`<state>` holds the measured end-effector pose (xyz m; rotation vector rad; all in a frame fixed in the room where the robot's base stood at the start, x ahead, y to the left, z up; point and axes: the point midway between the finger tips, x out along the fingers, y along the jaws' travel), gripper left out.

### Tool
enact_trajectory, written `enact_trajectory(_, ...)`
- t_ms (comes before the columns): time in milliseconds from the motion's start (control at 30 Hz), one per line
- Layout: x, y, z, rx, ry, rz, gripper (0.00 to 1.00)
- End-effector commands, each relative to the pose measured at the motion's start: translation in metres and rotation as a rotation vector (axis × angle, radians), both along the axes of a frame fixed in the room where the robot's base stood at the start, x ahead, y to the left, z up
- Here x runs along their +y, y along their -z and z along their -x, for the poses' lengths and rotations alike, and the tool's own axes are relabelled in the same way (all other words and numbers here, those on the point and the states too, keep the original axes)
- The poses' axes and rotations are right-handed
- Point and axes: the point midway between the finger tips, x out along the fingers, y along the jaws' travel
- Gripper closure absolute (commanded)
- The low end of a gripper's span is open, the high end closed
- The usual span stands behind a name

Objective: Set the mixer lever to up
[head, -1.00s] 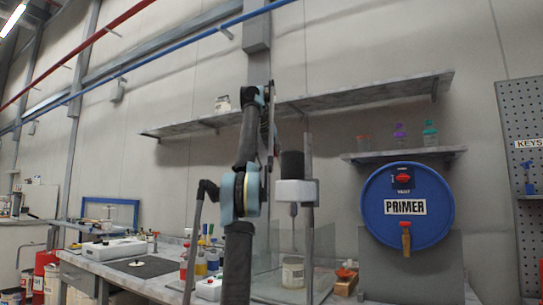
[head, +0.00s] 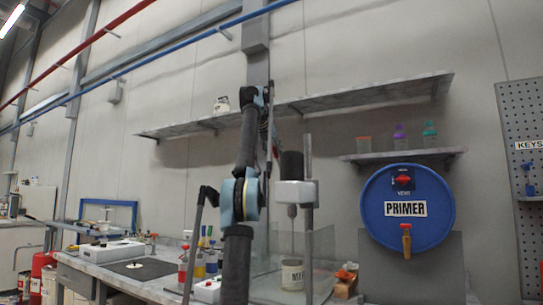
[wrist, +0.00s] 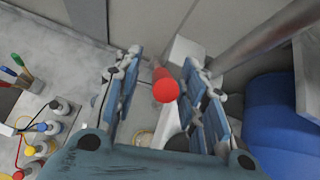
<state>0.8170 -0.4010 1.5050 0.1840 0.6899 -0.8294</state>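The mixer stands on the bench in the head view, with a dark motor (head: 292,165) over a pale body (head: 296,194). A shaft hangs from it above a can marked MIX (head: 292,273). A red round knob on a short stem, which looks like the mixer lever (wrist: 165,91), shows in the wrist view. My gripper (wrist: 162,60) is open, with its fingers on either side of the knob and visible gaps to it. In the head view my arm hides the lever, and the gripper is not clearly visible. The lever's setting cannot be told.
A grey post (wrist: 262,35) and a large blue rounded body (wrist: 278,112) lie right of the gripper. Several bottles (wrist: 42,130) stand on the bench at left. Clear panels surround the mixer, and the blue primer drum (head: 435,195) is to its right.

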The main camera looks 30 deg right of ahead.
Motion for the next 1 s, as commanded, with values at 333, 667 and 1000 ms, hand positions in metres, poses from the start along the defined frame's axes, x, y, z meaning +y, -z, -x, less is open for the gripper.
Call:
enact_trajectory(333,0.003,-0.003,0.002,0.001,0.0,0.001,0.62)
enact_trajectory(667,0.016,-0.007,0.01,0.001,0.0,0.001,0.62)
enact_trajectory(1000,0.035,-0.007,0.024,0.002,-0.002,0.001,0.62)
